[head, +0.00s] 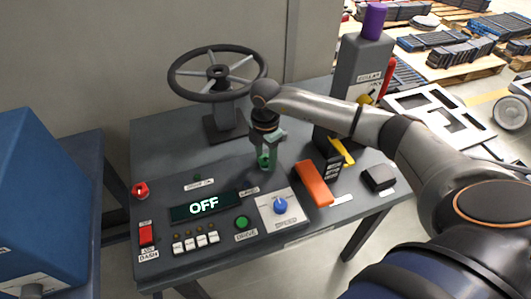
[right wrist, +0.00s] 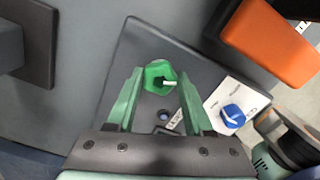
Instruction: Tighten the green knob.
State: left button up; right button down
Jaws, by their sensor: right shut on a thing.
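The green knob (right wrist: 158,72) has a faceted rim and a pale pointer line. In the right wrist view it sits at the far end of my right gripper (right wrist: 160,80), between the tips of its two green fingers. My right gripper (head: 265,160) is shut on the knob. In the head view it reaches down to the knob on the dark console from above, and the knob (head: 264,159) is mostly hidden by the fingers there. My left gripper is not in view.
On the console (head: 165,145) are a steering wheel (head: 217,72), a display (head: 204,206) reading OFF, a green button (head: 242,222), a blue knob (head: 280,205), an orange lever (head: 313,184), a red button (head: 140,190) and a red switch (head: 146,234). A grey post (head: 358,65) stands behind right.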

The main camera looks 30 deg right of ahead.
aim_at(266, 158)
jog(key=shift+w+d+r+m+p, duration=0.15)
jog(key=shift+m+p, duration=0.25)
jog(key=shift+m, duration=0.45)
jog(key=shift+a+r+m+p, duration=0.15)
jog(key=shift+m+p, duration=0.2)
jog(key=shift+m, duration=0.5)
jog(key=shift+d+m, duration=0.1)
jog(key=shift+m, duration=0.2)
jog(key=c, duration=0.7)
grip_release()
jog(key=o, duration=0.4)
jog(key=shift+f, duration=0.15)
notch_tip(266, 158, up, 13)
jog(key=shift+f+b, duration=0.2)
jog(key=shift+b, duration=0.25)
